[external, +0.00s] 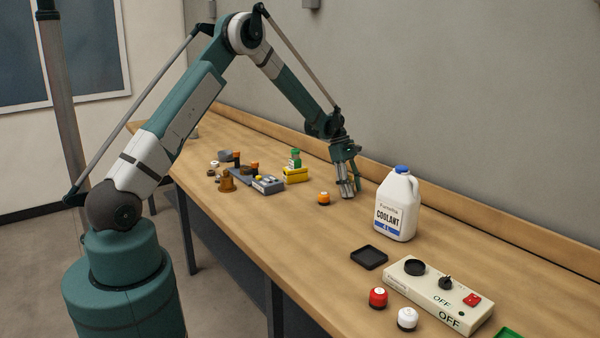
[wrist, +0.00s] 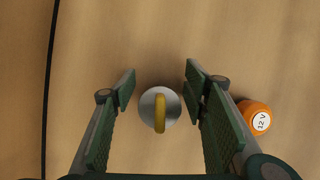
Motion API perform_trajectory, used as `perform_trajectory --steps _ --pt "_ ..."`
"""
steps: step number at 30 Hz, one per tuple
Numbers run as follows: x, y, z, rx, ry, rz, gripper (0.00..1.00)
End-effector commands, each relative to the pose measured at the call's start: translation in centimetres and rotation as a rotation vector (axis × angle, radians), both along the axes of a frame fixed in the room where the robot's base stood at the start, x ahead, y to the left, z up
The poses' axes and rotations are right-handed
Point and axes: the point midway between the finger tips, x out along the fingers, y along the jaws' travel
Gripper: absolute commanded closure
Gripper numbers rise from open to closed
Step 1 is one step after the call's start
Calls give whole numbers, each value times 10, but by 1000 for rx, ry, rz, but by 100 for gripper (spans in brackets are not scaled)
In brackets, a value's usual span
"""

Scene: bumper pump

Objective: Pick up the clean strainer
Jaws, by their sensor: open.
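A round pale grey piece with a yellow upright grip across its middle (wrist: 160,110) stands on the table in the wrist view. It looks like the strainer, but I cannot tell whether it is clean. My gripper (wrist: 160,88) is open, pointing down, with one finger on each side of this piece and a gap on both sides. In the external view my gripper (external: 347,188) is low over the table, and its fingers largely hide the piece.
An orange 12 V knob (wrist: 257,118) stands just outside the right finger; the external view shows it too (external: 324,198). A coolant jug (external: 397,207), black tray (external: 369,258) and switch panel (external: 438,296) lie to the right. A cluster around a grey-blue box (external: 268,186) lies left.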

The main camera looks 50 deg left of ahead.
Motion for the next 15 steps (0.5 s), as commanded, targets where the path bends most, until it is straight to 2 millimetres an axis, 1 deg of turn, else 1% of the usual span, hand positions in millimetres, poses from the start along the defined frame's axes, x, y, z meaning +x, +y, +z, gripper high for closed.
perform_trajectory --steps 14,15 --pt "0 0 0 0 0 0 56" --pt "0 0 0 0 0 0 60"
